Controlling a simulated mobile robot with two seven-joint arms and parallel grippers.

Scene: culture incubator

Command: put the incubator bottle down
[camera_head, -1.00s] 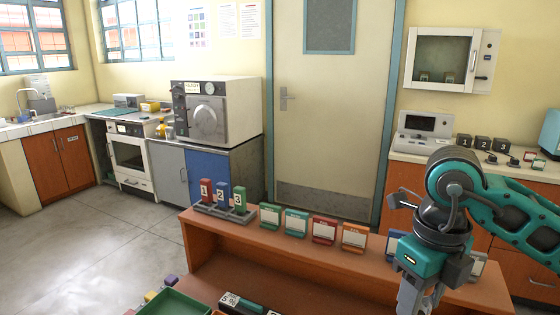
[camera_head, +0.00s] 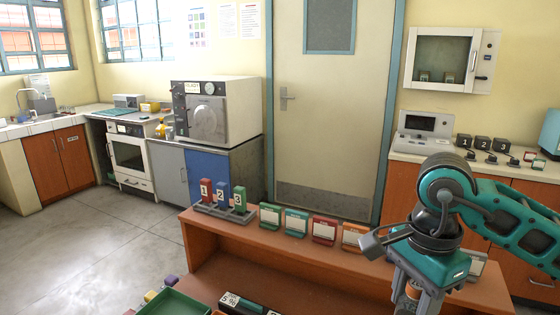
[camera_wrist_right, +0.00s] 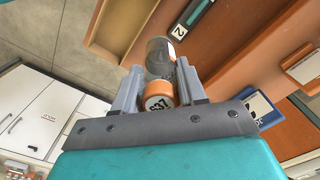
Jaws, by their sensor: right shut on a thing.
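The incubator bottle has an orange cap (camera_wrist_right: 158,96) with a dark-printed white label, and a clear grey body (camera_wrist_right: 160,55) beyond it. My right gripper (camera_wrist_right: 160,88) is shut on it, one finger on each side of the cap. In the head view the right gripper (camera_head: 414,292) is low at the right, in front of the brown bench (camera_head: 290,251), and only a bit of orange cap (camera_head: 412,290) shows between its fingers. I cannot tell whether the bottle touches a surface. My left gripper is not in view.
Coloured card stands (camera_head: 324,230) line the bench's upper ledge, beside a rack of numbered blocks (camera_head: 222,198). A green tray (camera_head: 174,304) and small labelled items (camera_head: 240,302) are at the bottom. Between them and my right gripper, the lower shelf looks clear.

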